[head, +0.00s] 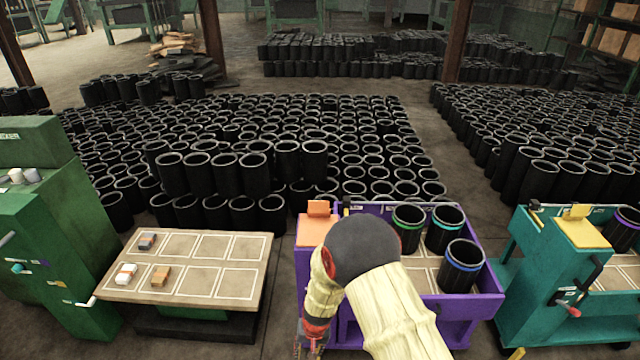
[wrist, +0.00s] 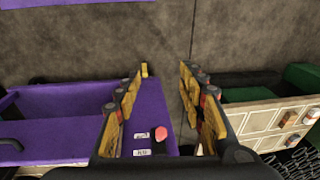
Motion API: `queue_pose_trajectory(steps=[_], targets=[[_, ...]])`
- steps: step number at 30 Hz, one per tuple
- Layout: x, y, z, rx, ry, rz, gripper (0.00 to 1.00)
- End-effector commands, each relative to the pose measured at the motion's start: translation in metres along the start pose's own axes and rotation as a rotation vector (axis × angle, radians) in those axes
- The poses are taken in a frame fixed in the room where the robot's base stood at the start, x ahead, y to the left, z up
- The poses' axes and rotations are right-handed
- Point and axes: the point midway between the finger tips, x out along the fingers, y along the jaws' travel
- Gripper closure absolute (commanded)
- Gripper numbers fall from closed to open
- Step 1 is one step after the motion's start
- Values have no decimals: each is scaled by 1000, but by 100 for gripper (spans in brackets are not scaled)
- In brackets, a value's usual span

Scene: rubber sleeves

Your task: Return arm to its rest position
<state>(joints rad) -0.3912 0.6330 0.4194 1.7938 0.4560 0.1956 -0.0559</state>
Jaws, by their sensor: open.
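My arm (head: 390,310) bends in front of the purple cart, with its dark elbow joint above the cart's left part. My gripper (wrist: 165,85) is open in the wrist view, with its yellow-padded fingers apart and nothing between them. The purple cart (head: 485,306) holds three black sleeves: one with a green band (head: 408,228), one with a teal band (head: 444,230) and one with a blue band (head: 462,267).
A table (head: 215,285) with marked squares and several small blocks stands left, beside a green machine (head: 35,215). A teal cart (head: 535,275) stands right. Rows of black sleeves (head: 240,180) fill the floor behind. In the wrist view, the purple cart (wrist: 50,105) lies left of the fingers.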

Motion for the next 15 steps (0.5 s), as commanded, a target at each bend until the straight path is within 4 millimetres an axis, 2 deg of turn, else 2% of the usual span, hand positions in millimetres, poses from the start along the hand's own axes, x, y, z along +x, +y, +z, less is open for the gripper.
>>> queue_pose_trajectory(steps=[1, 5, 8, 15], targets=[[-19, 1, 6, -12, -20, -4, 60], [-65, 6, 23, -44, -76, -10, 60], [-110, 13, 35, -70, -104, -12, 60], [-224, 44, 69, -116, -131, 1, 60]])
